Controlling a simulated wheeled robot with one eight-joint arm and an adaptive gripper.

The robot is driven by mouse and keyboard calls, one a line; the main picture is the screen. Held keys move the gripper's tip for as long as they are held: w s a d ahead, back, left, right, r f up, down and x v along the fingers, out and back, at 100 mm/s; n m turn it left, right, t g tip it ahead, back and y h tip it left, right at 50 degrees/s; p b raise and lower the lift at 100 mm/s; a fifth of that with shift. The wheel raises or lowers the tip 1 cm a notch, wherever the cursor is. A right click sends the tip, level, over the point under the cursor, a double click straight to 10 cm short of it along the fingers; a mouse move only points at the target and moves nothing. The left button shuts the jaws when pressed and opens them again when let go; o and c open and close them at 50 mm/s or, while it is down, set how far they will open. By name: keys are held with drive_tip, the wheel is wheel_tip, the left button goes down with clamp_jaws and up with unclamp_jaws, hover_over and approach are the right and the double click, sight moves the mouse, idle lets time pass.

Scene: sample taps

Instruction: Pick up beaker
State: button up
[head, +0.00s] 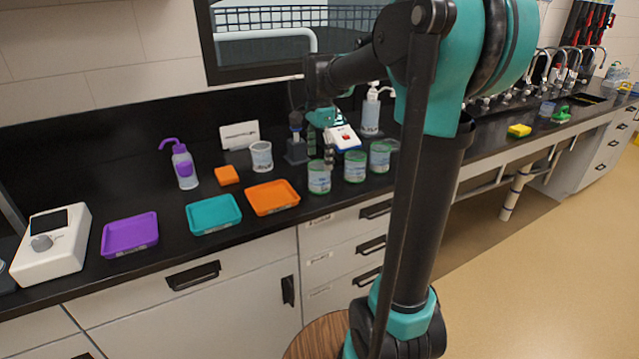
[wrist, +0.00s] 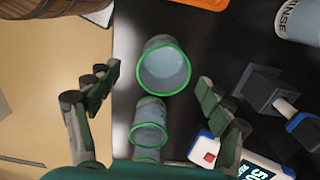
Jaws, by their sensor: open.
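Three clear beakers with green rims stand in a row on the black counter. The first beaker (head: 319,178) is nearest the orange tray and also shows in the wrist view (wrist: 164,66). The second beaker (head: 355,168) and third beaker (head: 380,157) are to its right; in the wrist view the second (wrist: 148,123) is below the first, and the third (wrist: 146,155) is mostly hidden. My gripper (head: 321,151) is open and empty above the counter, just behind the first beaker in the head view. In the wrist view its fingertips (wrist: 158,77) are on either side of the first beaker.
Orange (head: 272,197), teal (head: 213,214) and purple (head: 130,235) trays lie to the left. A rinse cup (head: 261,156) stands behind the orange tray. A dark stand (wrist: 265,88) and a white device with a red button (wrist: 208,148) are close to the right finger.

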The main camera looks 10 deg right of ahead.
sight(320, 174)
drive_tip(key=shift+w+f, duration=0.15)
drive_tip(key=shift+f, duration=1.6)
drive_tip(key=shift+w+f, duration=0.15)
drive_tip(key=shift+f, duration=1.55)
drive_tip(key=c, duration=1.3)
drive_tip(key=shift+r, duration=0.25)
